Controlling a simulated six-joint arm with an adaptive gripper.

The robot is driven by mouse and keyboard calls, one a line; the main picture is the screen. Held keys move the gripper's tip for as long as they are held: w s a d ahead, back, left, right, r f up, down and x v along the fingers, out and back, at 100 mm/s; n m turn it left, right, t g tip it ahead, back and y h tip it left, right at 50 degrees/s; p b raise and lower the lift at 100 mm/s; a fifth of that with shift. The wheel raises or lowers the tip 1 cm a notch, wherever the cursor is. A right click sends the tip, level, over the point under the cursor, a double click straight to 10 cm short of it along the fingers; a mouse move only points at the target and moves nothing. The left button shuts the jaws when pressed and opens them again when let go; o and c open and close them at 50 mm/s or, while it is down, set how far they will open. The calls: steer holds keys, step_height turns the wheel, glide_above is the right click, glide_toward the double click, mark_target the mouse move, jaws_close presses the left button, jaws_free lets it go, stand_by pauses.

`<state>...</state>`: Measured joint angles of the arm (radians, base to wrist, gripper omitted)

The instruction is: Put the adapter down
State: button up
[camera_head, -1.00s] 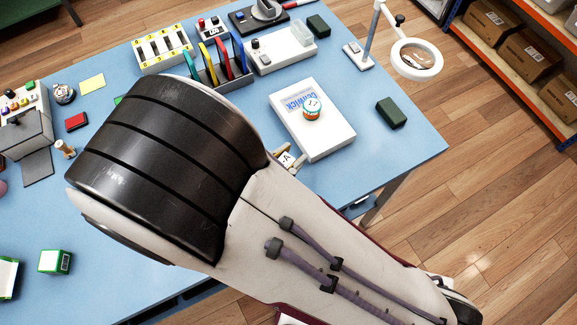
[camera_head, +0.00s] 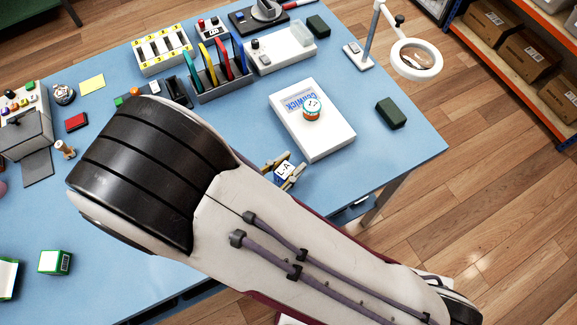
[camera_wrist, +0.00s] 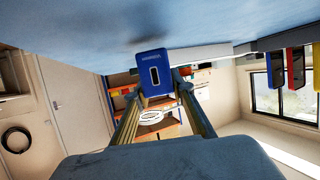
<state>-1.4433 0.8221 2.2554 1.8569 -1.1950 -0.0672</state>
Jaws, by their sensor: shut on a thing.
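The adapter (camera_head: 284,171) is a small block with a white face marked "L-A" in the head view. In the wrist view the adapter (camera_wrist: 153,72) shows a blue face with a dark slot. My gripper (camera_head: 282,174) is shut on it, one tan finger on each side. The gripper's fingers (camera_wrist: 158,95) also show in the wrist view. The adapter is over the blue table (camera_head: 385,165), near its right front edge. A dark shadow lies on the table close to it. I cannot tell whether it touches the table.
A white box (camera_head: 335,136) with a small round striped item (camera_head: 312,107) on it lies just beyond the gripper. A dark green block (camera_head: 391,113) and a magnifier lamp (camera_head: 416,60) stand to the right. A rack of coloured plates (camera_head: 222,80) stands behind. Table right of the gripper is clear.

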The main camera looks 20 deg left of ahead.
steer(key=shift+f, duration=0.7)
steer(key=shift+f, duration=0.1)
steer(key=o, duration=1)
steer(key=shift+v, duration=6.05)
steer(key=shift+w, duration=0.15)
